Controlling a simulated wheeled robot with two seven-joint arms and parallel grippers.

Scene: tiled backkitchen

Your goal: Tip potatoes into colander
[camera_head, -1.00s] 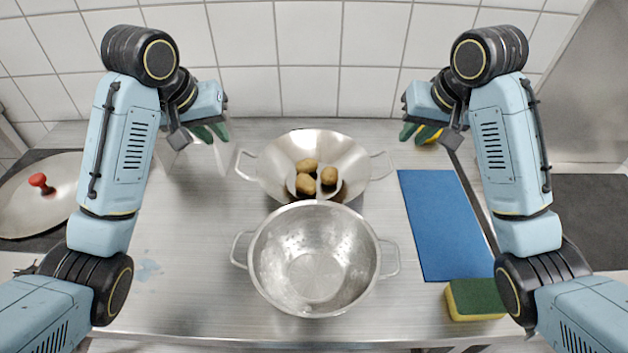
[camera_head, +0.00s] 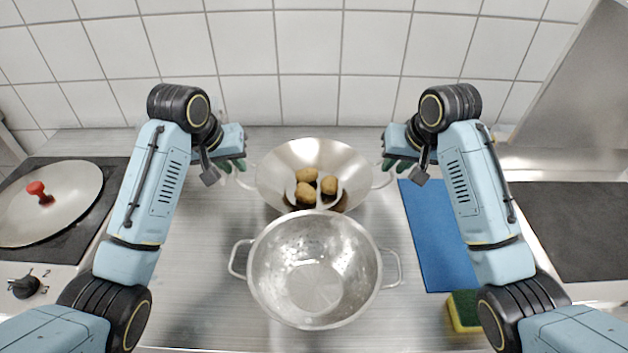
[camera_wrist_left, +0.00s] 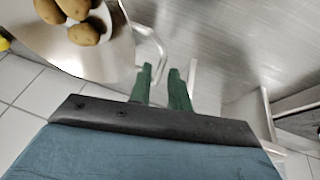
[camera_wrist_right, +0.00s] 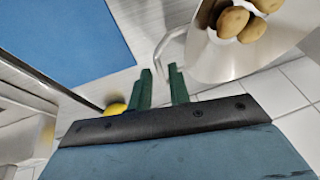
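A metal bowl (camera_head: 355,165) with two loop handles stands behind the colander and holds several brown potatoes (camera_head: 307,175). The empty metal colander (camera_head: 315,270) stands in front of it on the steel worktop. My left gripper (camera_head: 238,165) is open just left of the bowl; in the left wrist view its green fingers (camera_wrist_left: 160,85) are parted near the bowl's handle (camera_wrist_left: 152,45). My right gripper (camera_head: 392,165) is open just right of the bowl; in the right wrist view its fingers (camera_wrist_right: 159,85) are parted near the other handle (camera_wrist_right: 168,42). Neither holds anything.
A blue mat (camera_head: 435,235) lies to the right, with a green and yellow sponge (camera_head: 464,312) in front of it. A lid with a red knob (camera_head: 38,190) sits on the left hob. A tiled wall stands behind the worktop.

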